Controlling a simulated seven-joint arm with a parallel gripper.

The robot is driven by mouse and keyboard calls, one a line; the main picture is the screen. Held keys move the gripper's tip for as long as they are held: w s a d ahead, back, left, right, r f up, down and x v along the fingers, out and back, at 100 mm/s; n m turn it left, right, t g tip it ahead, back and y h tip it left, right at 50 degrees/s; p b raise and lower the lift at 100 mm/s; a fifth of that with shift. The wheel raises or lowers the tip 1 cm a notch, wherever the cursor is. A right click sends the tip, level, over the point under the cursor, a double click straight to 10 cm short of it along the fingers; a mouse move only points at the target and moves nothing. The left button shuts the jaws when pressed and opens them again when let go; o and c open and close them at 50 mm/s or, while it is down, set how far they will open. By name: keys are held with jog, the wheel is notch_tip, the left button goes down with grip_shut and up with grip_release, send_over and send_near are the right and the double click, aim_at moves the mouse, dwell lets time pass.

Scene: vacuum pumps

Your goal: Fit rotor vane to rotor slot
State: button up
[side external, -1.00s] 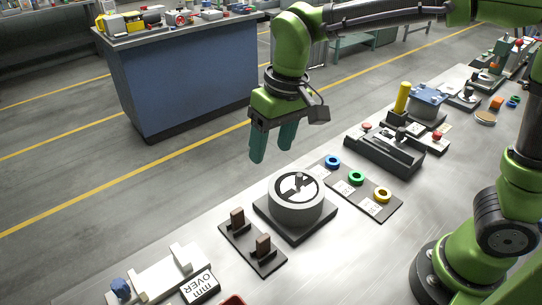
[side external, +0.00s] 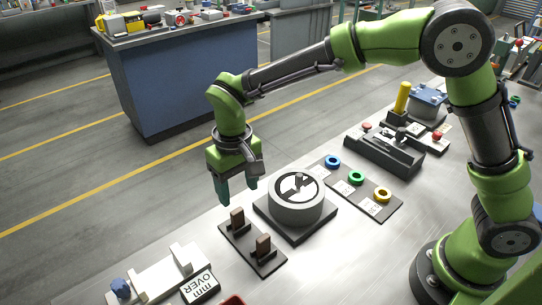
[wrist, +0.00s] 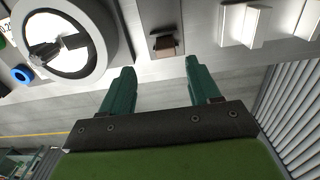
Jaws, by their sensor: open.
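Two brown rotor vanes stand upright on a dark holder plate (side external: 250,246): the far vane (side external: 237,218) and the near vane (side external: 263,246). A vane also shows in the wrist view (wrist: 164,44), ahead of my fingers. The round grey pump body (side external: 296,205) stands on a dark square base right of the holder. Its rotor (side external: 298,184) has a dark hub with slots, also seen in the wrist view (wrist: 60,46). My gripper (side external: 237,197) is open and empty, above and just behind the far vane. Whether its fingers straddle that vane is unclear.
A dark plate with blue (side external: 332,161), green (side external: 356,177) and yellow (side external: 382,194) rings lies right of the pump. A dark fixture (side external: 385,150) stands behind it. A white V-block stand (side external: 160,274) and a "MM OVER" block (side external: 200,287) are at front left.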

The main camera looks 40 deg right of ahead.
aim_at(236, 210)
jog(key=shift+w+a+f, duration=0.1)
jog(key=shift+a+f, duration=0.1)
jog(key=shift+f, duration=1.35)
jog(key=shift+a+f, duration=0.2)
jog(key=shift+f, duration=1.35)
jog(key=shift+c, duration=0.3)
grip_shut()
jog(key=shift+r, duration=0.1)
jog(key=shift+r, duration=0.6)
notch_tip(236, 210, up, 2)
jog(key=shift+r, duration=0.2)
jog(key=s+d+r, duration=0.1)
jog(key=s+d, duration=0.7)
jog(key=s, duration=0.5)
jog(key=shift+s+d+r, duration=0.15)
jog(key=shift+s, duration=0.2)
